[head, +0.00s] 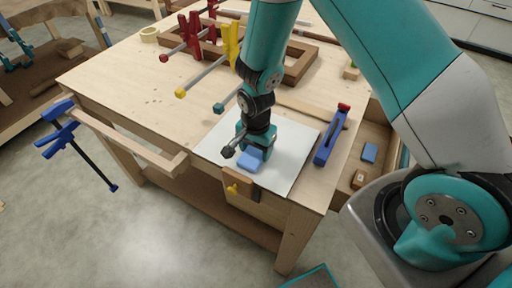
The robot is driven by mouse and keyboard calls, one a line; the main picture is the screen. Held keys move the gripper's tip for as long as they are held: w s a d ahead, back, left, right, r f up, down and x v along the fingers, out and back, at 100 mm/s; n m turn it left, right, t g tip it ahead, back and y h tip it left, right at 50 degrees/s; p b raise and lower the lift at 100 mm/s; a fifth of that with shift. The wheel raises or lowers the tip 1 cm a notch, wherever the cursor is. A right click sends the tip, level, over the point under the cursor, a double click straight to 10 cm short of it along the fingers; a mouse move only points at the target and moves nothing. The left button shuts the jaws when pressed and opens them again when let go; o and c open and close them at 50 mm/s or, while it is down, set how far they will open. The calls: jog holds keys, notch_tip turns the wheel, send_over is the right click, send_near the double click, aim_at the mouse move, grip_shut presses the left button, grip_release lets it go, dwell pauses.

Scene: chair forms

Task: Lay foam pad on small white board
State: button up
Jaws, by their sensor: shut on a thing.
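The small white board (297,150) lies flat on the workbench near its front corner. My gripper (255,149) points down over the board's middle-left part. It is shut on a light blue foam pad (249,160), whose near end shows below the fingers. The pad is over the white board, low and close to its surface; I cannot tell whether it touches. The fingertips and the far part of the pad are mostly hidden by the gripper body.
A blue plane-like tool (331,138) with a red knob stands right of the board. A wooden side tray (346,183) holds a blue block (369,152) and a brown block. Red and yellow clamps (228,44) with a wooden frame stand behind. A blue clamp (60,130) hangs at left. Bench left of the board is clear.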

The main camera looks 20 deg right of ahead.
jog(key=o, duration=1)
jog(key=shift+c, duration=0.2)
